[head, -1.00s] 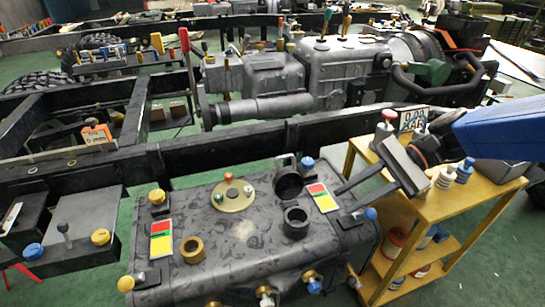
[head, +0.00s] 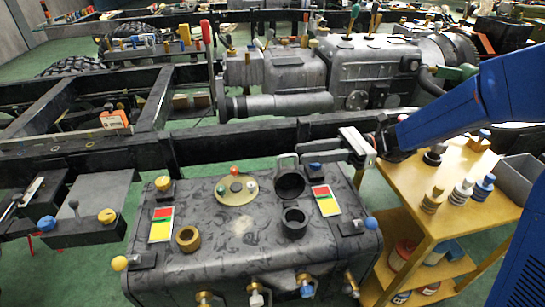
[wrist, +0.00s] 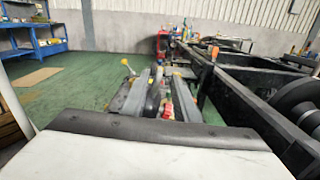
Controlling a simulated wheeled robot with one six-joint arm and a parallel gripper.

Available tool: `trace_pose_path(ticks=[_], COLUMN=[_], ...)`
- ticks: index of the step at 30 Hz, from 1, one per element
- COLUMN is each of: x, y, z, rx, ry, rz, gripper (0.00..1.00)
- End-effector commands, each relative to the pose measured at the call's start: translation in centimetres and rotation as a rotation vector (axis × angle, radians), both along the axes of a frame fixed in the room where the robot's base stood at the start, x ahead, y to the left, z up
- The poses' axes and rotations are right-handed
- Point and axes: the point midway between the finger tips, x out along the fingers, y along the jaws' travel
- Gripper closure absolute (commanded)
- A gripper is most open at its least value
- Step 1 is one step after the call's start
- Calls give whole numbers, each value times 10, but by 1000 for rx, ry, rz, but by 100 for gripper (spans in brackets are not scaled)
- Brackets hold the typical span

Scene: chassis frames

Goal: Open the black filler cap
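The black filler cap (head: 290,184) is a round black cup on top of the dark grey tank (head: 240,250). It appears tilted up, its hollow side facing me, behind an open black filler neck (head: 294,222). A grey loop stands just behind the cap. My gripper (head: 308,149) comes in from the right, its two fingers apart and pointing left, close behind the cap. Contact cannot be told. In the wrist view the open fingers (wrist: 153,95) stand either side of a dark upright shape, with red and yellow parts beyond.
A brass ring (head: 188,238), a brass disc with knobs (head: 237,188) and red-yellow labels (head: 161,225) sit on the tank. A black frame rail (head: 240,140) runs behind it. A yellow wooden cart (head: 420,215) with small items stands at right. Green floor shows left of the tank.

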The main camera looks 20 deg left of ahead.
Motion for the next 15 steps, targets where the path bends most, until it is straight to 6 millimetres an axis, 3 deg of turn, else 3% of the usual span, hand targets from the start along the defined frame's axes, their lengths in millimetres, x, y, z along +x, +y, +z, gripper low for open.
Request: trace_pose_path(ticks=[15], x=[-42], y=[67], z=[0], rx=[-1], ry=[0], rz=[2], gripper=[73])
